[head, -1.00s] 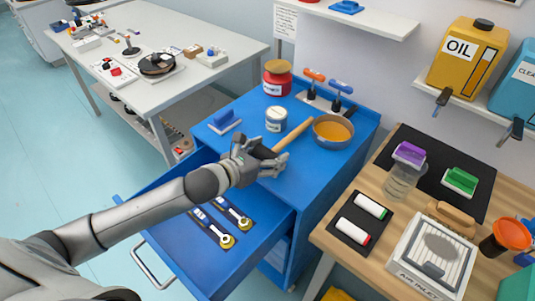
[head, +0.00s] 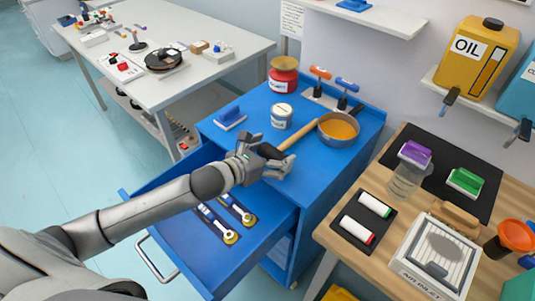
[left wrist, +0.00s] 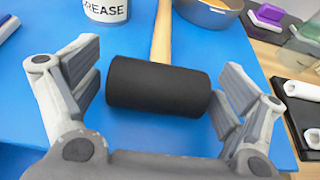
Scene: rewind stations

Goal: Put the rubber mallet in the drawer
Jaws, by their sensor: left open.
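The rubber mallet has a black cylindrical head (left wrist: 158,87) and a wooden handle (head: 297,137). It lies on the blue cabinet top (head: 245,105), handle pointing away toward the orange-filled pan. My left gripper (head: 274,160) is open at the mallet head, near the cabinet's front edge. In the left wrist view the head lies crosswise between the spread fingers, with a gap visible at the left finger and the right finger close to its end. The drawer (head: 265,208) is pulled out below my left forearm and holds two tools with yellow round ends (head: 231,236). My right gripper is out of view.
A grease tin (head: 281,117), a red jar (head: 283,76), a blue-handled block (head: 230,118) and the pan (head: 338,130) stand around the mallet. A wooden workbench (head: 335,232) is at right, a white table (head: 225,72) behind at left. Drawer floor is partly clear.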

